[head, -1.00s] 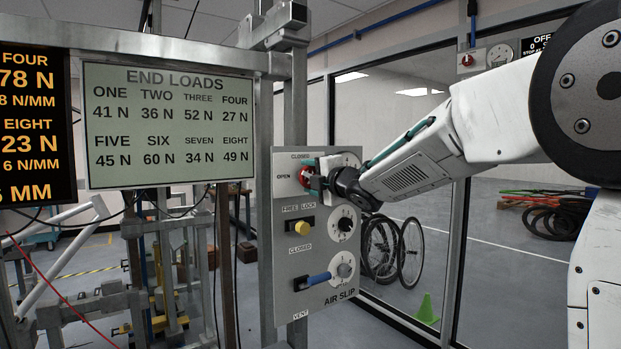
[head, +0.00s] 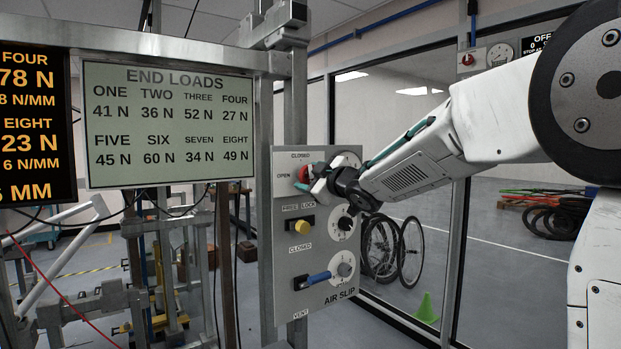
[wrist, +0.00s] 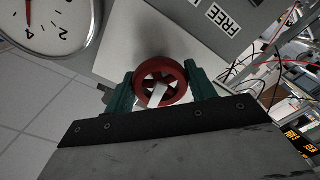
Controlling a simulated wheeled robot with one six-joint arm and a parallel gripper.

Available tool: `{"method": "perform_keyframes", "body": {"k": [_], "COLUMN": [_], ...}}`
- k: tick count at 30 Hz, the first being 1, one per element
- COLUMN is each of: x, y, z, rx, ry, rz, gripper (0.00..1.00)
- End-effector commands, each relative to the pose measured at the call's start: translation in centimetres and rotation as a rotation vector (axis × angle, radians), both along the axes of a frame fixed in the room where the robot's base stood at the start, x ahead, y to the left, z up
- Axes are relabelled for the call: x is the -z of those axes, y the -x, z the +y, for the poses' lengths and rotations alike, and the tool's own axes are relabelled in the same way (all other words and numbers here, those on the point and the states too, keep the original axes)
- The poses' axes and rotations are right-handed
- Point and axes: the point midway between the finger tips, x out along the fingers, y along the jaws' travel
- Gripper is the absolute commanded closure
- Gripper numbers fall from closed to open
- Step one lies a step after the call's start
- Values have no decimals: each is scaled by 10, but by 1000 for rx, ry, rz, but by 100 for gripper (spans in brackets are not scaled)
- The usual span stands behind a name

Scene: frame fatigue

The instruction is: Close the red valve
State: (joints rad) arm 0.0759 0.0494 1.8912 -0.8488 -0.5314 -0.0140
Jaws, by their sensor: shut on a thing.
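The red valve (wrist: 161,84) is a round spoked handwheel with a pale bar across its face. In the head view the red valve (head: 304,174) sits at the top of the grey panel, between the OPEN and CLOSED labels, and is partly hidden by my gripper. My gripper (head: 317,180) reaches it from the right. In the wrist view the green fingers of my gripper (wrist: 160,88) stand on either side of the wheel and are shut on it.
The grey panel (head: 284,258) also bears a yellow knob (head: 302,227), a blue lever (head: 315,280) and round gauges at its right. A metal post stands behind it. A screen of end loads (head: 170,165) hangs at left. A glass wall is behind my arm.

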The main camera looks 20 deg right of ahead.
Motion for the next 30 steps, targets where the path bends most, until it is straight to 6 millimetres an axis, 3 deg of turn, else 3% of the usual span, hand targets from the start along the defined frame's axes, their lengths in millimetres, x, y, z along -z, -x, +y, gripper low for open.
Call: {"method": "perform_keyframes", "body": {"k": [12, 29, 30], "x": [2, 2, 2], "y": [0, 0, 0], "z": [0, 0, 0], "rx": [0, 1, 1], "ry": [-180, -206, -206], "rz": [61, 71, 71], "gripper": [68, 68, 36]}}
